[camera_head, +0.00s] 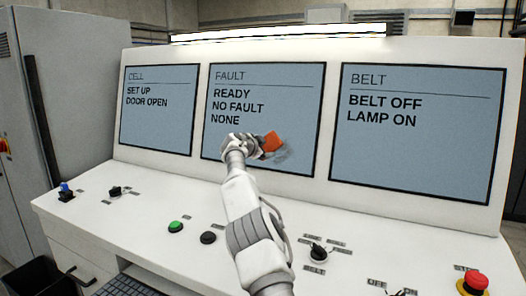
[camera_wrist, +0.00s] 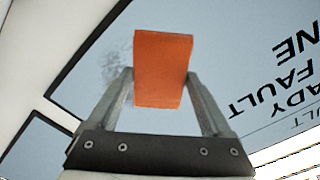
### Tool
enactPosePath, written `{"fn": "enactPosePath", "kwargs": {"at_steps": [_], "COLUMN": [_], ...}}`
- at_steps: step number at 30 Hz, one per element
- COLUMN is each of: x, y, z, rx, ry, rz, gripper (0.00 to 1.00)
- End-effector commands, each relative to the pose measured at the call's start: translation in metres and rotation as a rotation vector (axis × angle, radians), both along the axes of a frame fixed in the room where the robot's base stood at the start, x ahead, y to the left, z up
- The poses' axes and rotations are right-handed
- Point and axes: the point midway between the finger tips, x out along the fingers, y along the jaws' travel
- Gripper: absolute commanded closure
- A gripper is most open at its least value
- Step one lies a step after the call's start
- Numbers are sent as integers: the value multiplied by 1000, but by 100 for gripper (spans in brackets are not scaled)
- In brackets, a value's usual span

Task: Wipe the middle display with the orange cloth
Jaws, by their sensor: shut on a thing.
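The middle display (camera_head: 285,98) is headed FAULT and reads READY, NO FAULT, NONE. A grey smudge (camera_head: 283,155) shows on its lower right part, beside the cloth. In the wrist view the smudge (camera_wrist: 116,62) lies left of the cloth, partly hidden by a finger. My gripper (camera_head: 257,144) is in front of the display's lower middle. It is shut on the orange cloth (camera_head: 271,142), which looks like a folded block between the two fingers in the wrist view (camera_wrist: 163,68). I cannot tell whether the cloth touches the screen.
The CELL display (camera_head: 160,115) is at the left and the BELT display (camera_head: 415,140) at the right. The desk below carries a green button (camera_head: 176,227), a black button (camera_head: 208,238), a selector knob (camera_head: 318,252) and a red mushroom button (camera_head: 474,282). A keyboard (camera_head: 124,287) lies below.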

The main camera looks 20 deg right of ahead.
Motion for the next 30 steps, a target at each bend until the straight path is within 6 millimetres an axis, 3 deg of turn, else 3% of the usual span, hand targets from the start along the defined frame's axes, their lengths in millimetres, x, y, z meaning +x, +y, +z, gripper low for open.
{"fn": "enactPosePath", "kwargs": {"at_steps": [30], "x": [-32], "y": [-33], "z": [-2], "rx": [0], "ry": [-3], "rz": [-1], "gripper": [61]}}
